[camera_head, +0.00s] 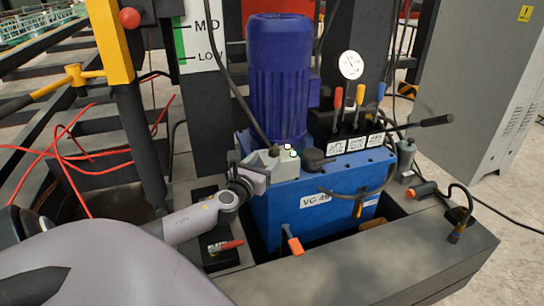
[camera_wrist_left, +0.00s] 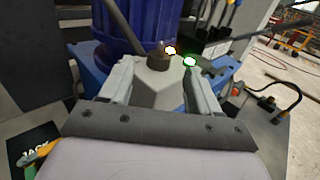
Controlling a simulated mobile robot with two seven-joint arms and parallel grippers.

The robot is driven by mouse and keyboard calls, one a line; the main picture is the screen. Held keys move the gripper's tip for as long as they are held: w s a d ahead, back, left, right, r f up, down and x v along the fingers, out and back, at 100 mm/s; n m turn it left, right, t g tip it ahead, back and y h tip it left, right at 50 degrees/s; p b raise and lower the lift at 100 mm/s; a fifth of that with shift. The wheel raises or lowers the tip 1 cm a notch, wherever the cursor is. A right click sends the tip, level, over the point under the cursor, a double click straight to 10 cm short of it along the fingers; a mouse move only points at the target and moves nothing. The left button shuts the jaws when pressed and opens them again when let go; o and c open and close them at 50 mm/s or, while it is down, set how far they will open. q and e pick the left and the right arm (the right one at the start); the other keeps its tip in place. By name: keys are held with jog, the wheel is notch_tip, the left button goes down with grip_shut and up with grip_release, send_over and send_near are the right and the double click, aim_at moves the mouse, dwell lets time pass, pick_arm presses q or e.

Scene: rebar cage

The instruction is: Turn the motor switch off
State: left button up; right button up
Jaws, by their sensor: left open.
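The motor switch box (camera_head: 285,168) is a small grey box on top of the blue tank, at the foot of the blue motor (camera_head: 278,80). My left gripper (camera_head: 262,158) is at the box's near left side. In the left wrist view its open fingers (camera_wrist_left: 157,80) stand on either side of the grey box (camera_wrist_left: 158,82). I cannot tell whether they touch it. The switch position is not clear. My right gripper is not in view.
The blue tank (camera_head: 290,210) bears several levers (camera_head: 349,105) and a gauge (camera_head: 351,65) to the right. A black cable rises from the box beside the motor. A yellow post (camera_head: 110,42) and red cables (camera_head: 75,155) are at the left. A grey cabinet (camera_head: 470,80) stands at the right.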

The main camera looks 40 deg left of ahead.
aim_at(272, 152)
pick_arm(q)
jog(key=shift+b+x, duration=0.75)
jog(key=shift+x, duration=1.95)
jog(key=shift+d, duration=0.1)
jog(key=c, duration=1)
